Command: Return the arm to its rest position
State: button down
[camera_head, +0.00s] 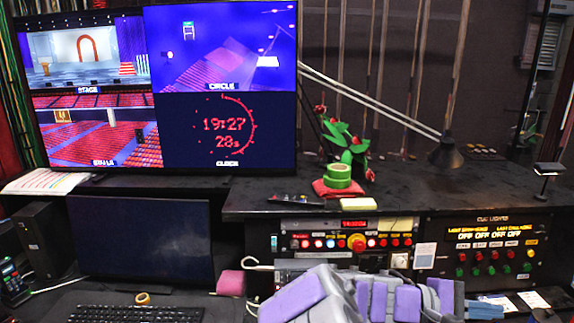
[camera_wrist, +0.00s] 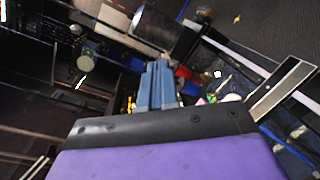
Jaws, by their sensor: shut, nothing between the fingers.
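My arm (camera_head: 300,297), with purple and grey links, lies folded low at the bottom middle of the head view, in front of the desk. In the wrist view my gripper (camera_wrist: 158,68) shows as blue-grey fingers beyond a black and purple body. The fingers are together with nothing between them. The arm hides the area below that panel.
A second panel (camera_head: 490,248) with green and red buttons stands to the right. A dark monitor (camera_head: 140,238) and keyboard (camera_head: 135,314) are at left. Green tape (camera_head: 338,183), a plant (camera_head: 345,140) and a lamp (camera_head: 446,155) stand on the black shelf.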

jog(key=s+a+f+m+g+y, duration=0.1)
jog(key=s+a+f+m+y, duration=0.2)
jog(key=s, duration=0.4)
jog(key=s+a+f+m+g+y, duration=0.1)
jog(key=s+f+m+y, duration=0.1)
jog(key=s+f+y, duration=0.4)
jog(key=s+a+t+y, duration=0.1)
jog(key=s+a+y, duration=0.1)
jog(key=a, duration=0.4)
jog(key=s+a+f+m+y, duration=0.1)
jog(key=s+a+y, duration=0.2)
jog(key=a, duration=0.3)
jog(key=s+a+f+t+y, duration=0.1)
jog(key=s+a+y, duration=0.2)
jog(key=a, duration=0.3)
jog(key=shift+s+a+t, duration=0.3)
jog(key=shift+s+a, duration=0.05)
jog(key=shift+s, duration=0.5)
jog(key=shift+w+f, duration=0.1)
